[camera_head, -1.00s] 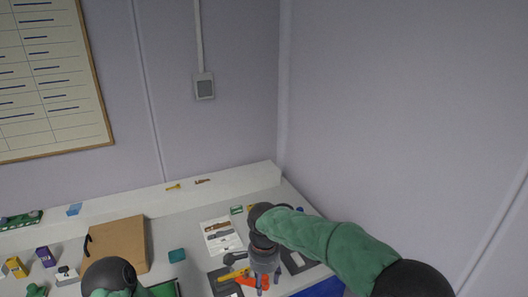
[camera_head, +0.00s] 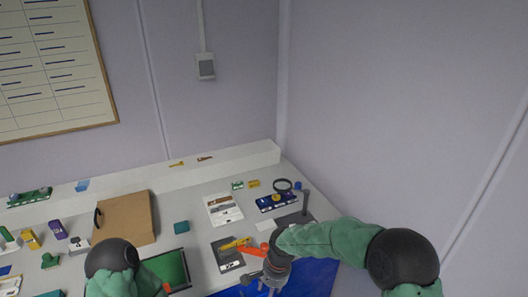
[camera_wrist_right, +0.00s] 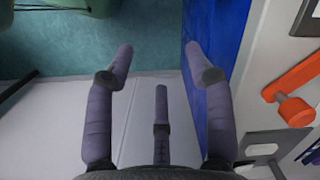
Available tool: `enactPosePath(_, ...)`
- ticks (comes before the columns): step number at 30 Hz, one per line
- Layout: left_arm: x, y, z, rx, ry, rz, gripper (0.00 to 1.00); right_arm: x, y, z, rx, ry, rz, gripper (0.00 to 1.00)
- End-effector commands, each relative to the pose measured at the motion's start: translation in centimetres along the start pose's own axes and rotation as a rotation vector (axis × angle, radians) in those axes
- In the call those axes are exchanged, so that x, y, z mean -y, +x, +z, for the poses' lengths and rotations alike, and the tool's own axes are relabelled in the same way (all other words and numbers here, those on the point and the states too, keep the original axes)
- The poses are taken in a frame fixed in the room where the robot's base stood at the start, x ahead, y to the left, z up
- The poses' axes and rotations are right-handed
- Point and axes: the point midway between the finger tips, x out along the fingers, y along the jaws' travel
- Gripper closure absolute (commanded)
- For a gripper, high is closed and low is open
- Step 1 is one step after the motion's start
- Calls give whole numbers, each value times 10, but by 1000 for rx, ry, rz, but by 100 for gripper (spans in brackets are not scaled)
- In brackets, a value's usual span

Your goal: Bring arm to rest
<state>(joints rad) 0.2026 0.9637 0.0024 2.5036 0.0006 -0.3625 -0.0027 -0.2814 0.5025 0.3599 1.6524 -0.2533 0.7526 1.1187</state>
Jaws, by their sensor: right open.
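My right arm, in a green sleeve, comes in from the right in the head view. Its gripper (camera_head: 268,284) is at the front of the table, over the blue mat (camera_head: 312,274). In the right wrist view the gripper (camera_wrist_right: 160,62) has its fingers spread with nothing between them. Below it are a pale surface and a teal floor; the blue mat (camera_wrist_right: 208,60) is beside the right finger. My left arm shows only as a dark joint and green sleeve at the lower left in the head view; its gripper is out of frame.
An orange-handled tool (camera_head: 252,251) lies near my right gripper; it also shows in the wrist view (camera_wrist_right: 292,105). A cardboard box (camera_head: 125,217), a green-screened device (camera_head: 168,268), a printed sheet (camera_head: 223,209) and a blue tray (camera_head: 276,202) are on the table. Walls close the back and right.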

Motion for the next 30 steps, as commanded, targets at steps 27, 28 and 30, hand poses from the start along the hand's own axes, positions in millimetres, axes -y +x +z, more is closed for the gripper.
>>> enactPosePath(27,0,0,0,0,0,0,60,-203,198,89,-5,-436,-210,46)
enactPosePath(28,0,0,0,0,0,0,60,-203,198,89,-6,-437,-210,46)
enactPosePath(30,0,0,0,0,0,0,60,-203,198,89,-6,-437,-211,46)
